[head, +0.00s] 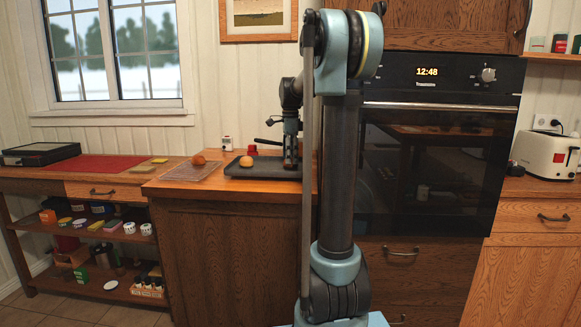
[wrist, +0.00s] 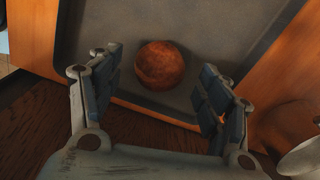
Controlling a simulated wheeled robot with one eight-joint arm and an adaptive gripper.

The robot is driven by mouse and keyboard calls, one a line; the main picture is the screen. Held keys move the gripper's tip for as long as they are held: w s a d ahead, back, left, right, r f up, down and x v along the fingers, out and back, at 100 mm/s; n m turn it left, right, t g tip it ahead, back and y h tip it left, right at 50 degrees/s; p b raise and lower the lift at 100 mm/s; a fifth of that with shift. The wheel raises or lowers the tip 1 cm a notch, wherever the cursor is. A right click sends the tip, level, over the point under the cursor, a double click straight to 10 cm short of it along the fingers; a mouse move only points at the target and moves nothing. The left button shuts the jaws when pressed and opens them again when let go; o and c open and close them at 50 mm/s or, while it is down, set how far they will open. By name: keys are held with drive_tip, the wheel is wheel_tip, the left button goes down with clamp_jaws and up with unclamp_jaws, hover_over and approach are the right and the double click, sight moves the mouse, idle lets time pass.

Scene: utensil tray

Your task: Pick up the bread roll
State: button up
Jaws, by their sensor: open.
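A round golden-brown bread roll (head: 246,161) lies on a dark, shallow tray (head: 262,172) on the wooden counter. In the wrist view a round brown roll (wrist: 160,65) lies on the grey tray (wrist: 207,28), near its edge. My gripper (head: 291,165) is over the right part of the tray in the head view. In the wrist view my gripper (wrist: 160,82) is open and empty, with the roll between and just beyond the fingertips as seen. I see no contact with it.
Another round orange-brown item (head: 199,160) sits on a board or rack (head: 193,172) left of the tray. A red-topped container (head: 252,150) and a white one (head: 227,143) stand behind. A red mat (head: 103,167) lies farther left. The oven (head: 425,165) is to the right.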

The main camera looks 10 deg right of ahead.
drive_tip(key=shift+f, duration=0.9)
drive_tip(key=c, duration=0.9)
drive_tip(key=shift+r, duration=0.1)
wheel_tip(320, 180, up, 10)
drive_tip(key=shift+f, duration=0.1)
